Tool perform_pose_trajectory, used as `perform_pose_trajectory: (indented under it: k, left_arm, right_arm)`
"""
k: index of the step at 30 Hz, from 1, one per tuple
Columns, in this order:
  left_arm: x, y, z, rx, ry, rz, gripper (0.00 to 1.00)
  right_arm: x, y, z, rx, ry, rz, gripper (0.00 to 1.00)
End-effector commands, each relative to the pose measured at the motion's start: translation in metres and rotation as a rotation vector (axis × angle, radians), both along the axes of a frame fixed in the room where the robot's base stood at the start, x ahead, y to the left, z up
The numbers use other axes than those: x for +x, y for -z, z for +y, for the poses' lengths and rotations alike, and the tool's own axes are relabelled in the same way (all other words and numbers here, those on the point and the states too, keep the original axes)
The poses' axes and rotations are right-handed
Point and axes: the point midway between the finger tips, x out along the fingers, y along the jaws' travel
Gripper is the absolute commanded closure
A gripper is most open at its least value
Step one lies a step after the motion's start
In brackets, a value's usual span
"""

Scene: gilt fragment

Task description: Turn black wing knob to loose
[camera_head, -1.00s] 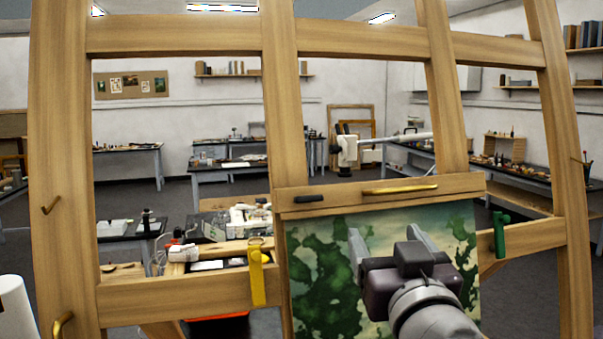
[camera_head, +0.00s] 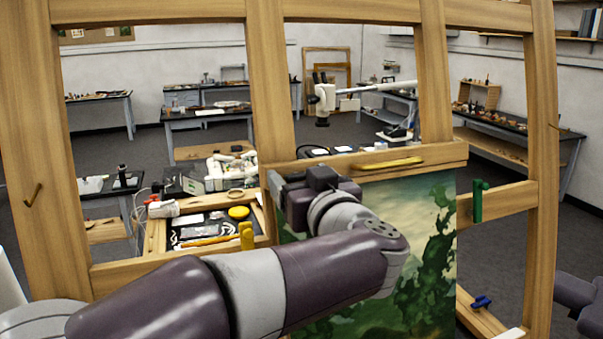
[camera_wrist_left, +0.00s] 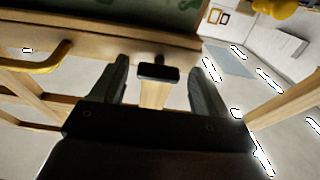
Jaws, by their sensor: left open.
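The black wing knob (camera_wrist_left: 158,71) shows in the left wrist view as a short dark bar on the wooden easel rail. My left gripper (camera_wrist_left: 160,76) is open, with one grey finger on each side of the knob. Gaps show between the fingers and the knob, and I see no clear contact. In the head view my left gripper (camera_head: 278,186) is at the left end of the rail above the painting, and it hides the knob there. At the right edge only a dark part of my right arm shows.
The wooden easel (camera_head: 268,100) fills the front. A brass handle (camera_head: 388,163) is on the rail right of my gripper. A yellow knob (camera_head: 247,235), a green knob (camera_head: 479,200) and a blue knob (camera_head: 482,302) sit on other bars. The painting (camera_head: 425,235) is below the rail.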

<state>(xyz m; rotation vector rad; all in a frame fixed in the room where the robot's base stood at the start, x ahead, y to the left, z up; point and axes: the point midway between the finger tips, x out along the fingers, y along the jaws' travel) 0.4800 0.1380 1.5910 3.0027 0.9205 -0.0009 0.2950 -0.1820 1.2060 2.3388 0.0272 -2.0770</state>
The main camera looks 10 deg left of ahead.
Motion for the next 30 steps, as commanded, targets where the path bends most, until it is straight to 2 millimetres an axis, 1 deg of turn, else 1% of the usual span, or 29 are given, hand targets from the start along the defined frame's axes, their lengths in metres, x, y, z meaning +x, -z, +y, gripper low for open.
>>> perform_pose_trajectory:
  k: [5,6,8,9,10,11,22,30]
  left_arm:
    - [0.0,0.0,0.0,0.0,0.0,0.0,0.26]
    - [0.0,0.0,0.0,0.0,0.0,0.0,0.32]
    - [0.0,0.0,0.0,0.0,0.001,0.0,0.52]
    - [0.0,0.0,0.0,0.0,0.001,0.0,0.65]
    - [0.0,0.0,0.0,0.0,0.001,0.0,0.74]
    - [0.0,0.0,0.0,0.0,0.001,0.0,0.82]
    - [0.0,0.001,-0.001,-0.03,-0.01,-0.022,0.82]
    - [0.0,0.002,-0.001,-0.166,-0.057,-0.113,0.82]
  right_arm:
    - [0.0,0.0,0.0,0.0,0.0,0.0,1.0]
    - [0.0,0.0,0.0,0.0,0.0,0.0,1.0]
    - [0.0,0.0,0.0,0.0,0.0,0.0,1.0]
    - [0.0,0.0,0.0,0.0,0.0,0.0,1.0]
    - [0.0,0.0,0.0,0.0,0.0,0.0,1.0]
    - [0.0,0.0,0.0,0.0,0.0,0.0,1.0]
    - [0.0,0.003,0.0,0.0,0.0,0.0,1.0]
    - [0.0,0.011,0.0,0.0,0.0,0.0,1.0]
